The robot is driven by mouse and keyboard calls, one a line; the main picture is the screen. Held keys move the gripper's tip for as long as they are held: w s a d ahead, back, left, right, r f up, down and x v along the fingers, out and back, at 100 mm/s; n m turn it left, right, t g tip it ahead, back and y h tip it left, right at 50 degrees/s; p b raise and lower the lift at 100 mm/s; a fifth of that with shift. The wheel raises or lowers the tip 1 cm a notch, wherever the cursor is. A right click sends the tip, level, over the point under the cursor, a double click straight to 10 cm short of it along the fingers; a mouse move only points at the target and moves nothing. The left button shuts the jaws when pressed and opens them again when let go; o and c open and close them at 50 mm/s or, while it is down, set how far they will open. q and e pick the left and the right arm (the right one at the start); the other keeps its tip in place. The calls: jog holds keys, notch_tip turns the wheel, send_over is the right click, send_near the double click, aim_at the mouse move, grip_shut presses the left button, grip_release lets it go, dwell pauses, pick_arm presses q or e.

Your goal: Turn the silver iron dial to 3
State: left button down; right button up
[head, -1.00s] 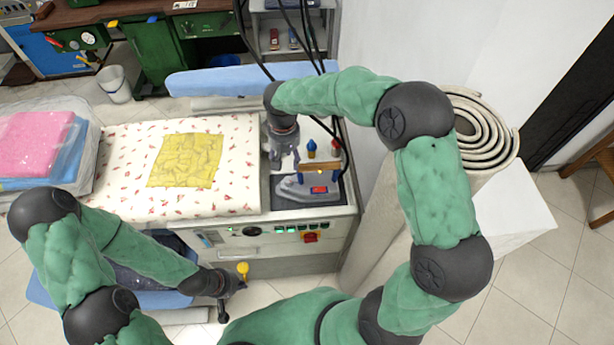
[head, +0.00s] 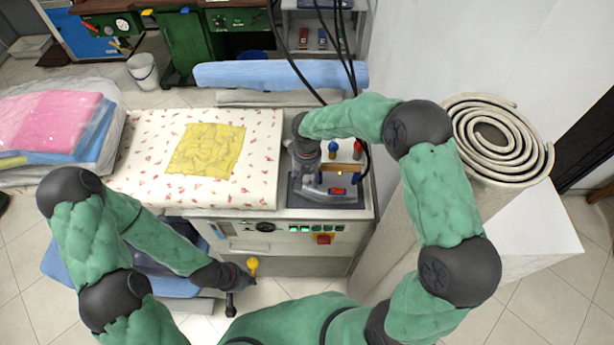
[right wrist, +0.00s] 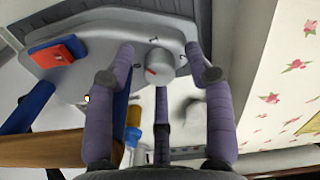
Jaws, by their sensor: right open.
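The silver iron (head: 313,196) rests at the right end of the ironing table, with a wooden handle (head: 345,168) and a red switch (head: 338,191). Its round grey dial (right wrist: 159,63) shows in the right wrist view, with a red mark on its face and dark numerals around it; I cannot read the setting surely. My right gripper (right wrist: 160,60) is open, with one finger on each side of the dial; contact is not clear. In the head view it is over the iron's left part and hides the dial. My left gripper (head: 238,287) hangs low in front of the table; its fingers are unclear.
A floral ironing pad (head: 140,150) carries a folded yellow cloth (head: 207,149). Dark cables hang behind the iron, near blue and red knobs. A rolled mat (head: 490,150) stands at the right. Bagged pink and blue laundry (head: 55,125) lies at the left.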

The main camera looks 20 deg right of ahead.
jog(key=shift+c, duration=0.2)
grip_shut()
jog(key=shift+m, duration=0.3)
jog(key=shift+m+b, duration=0.8)
jog(key=shift+m, duration=0.4)
jog(key=shift+m+b, duration=0.5)
jog(key=shift+m, duration=1)
